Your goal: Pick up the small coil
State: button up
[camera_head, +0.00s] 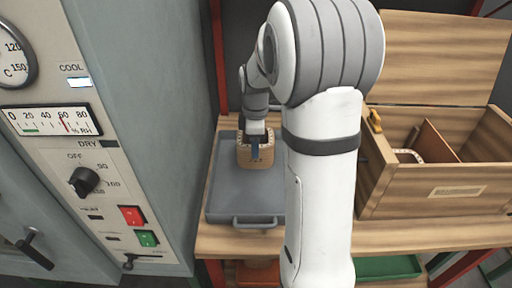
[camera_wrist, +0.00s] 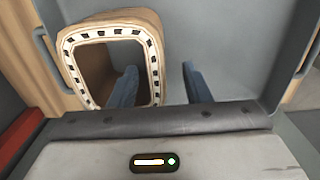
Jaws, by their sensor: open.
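The small coil (camera_head: 240,157) is a tan, squarish ring standing on the grey tray (camera_head: 224,197) in the head view. In the wrist view the coil (camera_wrist: 152,22) shows at upper left, with a pale top rim, dark marks along it and an open middle. My gripper (camera_head: 256,150) is at the coil in the head view. In the wrist view the two blue fingers of my gripper (camera_wrist: 160,88) are apart, the left one within the coil's opening and the right one outside its right wall. The wall lies between them; I cannot tell whether either finger touches it.
The tray lies on a wooden bench (camera_head: 378,236). A grey oven cabinet (camera_head: 160,110) with dials and switches stands close on the left. An open wooden box (camera_head: 428,188) with a divider and another coil (camera_head: 408,155) stands on the right.

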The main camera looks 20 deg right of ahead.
aim_at(256, 167)
notch_tip(256, 167, down, 5)
jog(key=shift+w+f, duration=0.1)
jog(key=shift+f, duration=0.1)
grip_shut()
dwell(0.5)
